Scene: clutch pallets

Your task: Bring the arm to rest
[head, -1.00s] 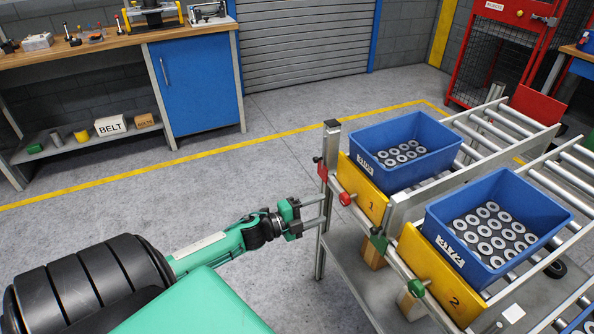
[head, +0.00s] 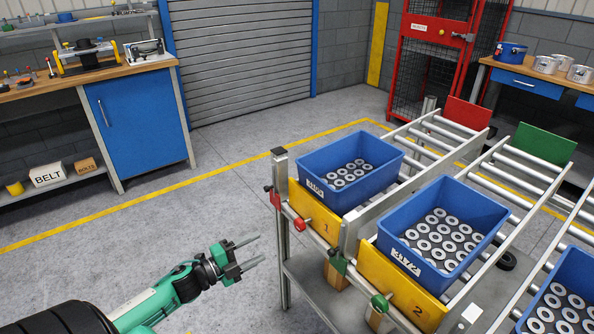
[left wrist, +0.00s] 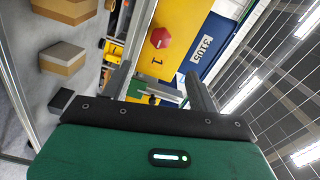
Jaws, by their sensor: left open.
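My left gripper (head: 252,254) is at the lower middle of the head view, to the left of the roller rack. Its two fingers are apart with nothing between them, and they point right towards the rack. In the left wrist view the fingers (left wrist: 160,88) are also apart, with the yellow plate numbered 1 (left wrist: 172,40) beyond them. My left arm (head: 145,308) reaches in from the lower left. My right gripper is not in view.
Blue bins (head: 345,200) and (head: 400,240) holding metal rings sit on roller lanes behind yellow plates. A third blue bin (head: 578,262) is at the right edge. A blue cabinet (head: 140,120) and workbench stand at the left. The floor (head: 150,235) left of the rack is clear.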

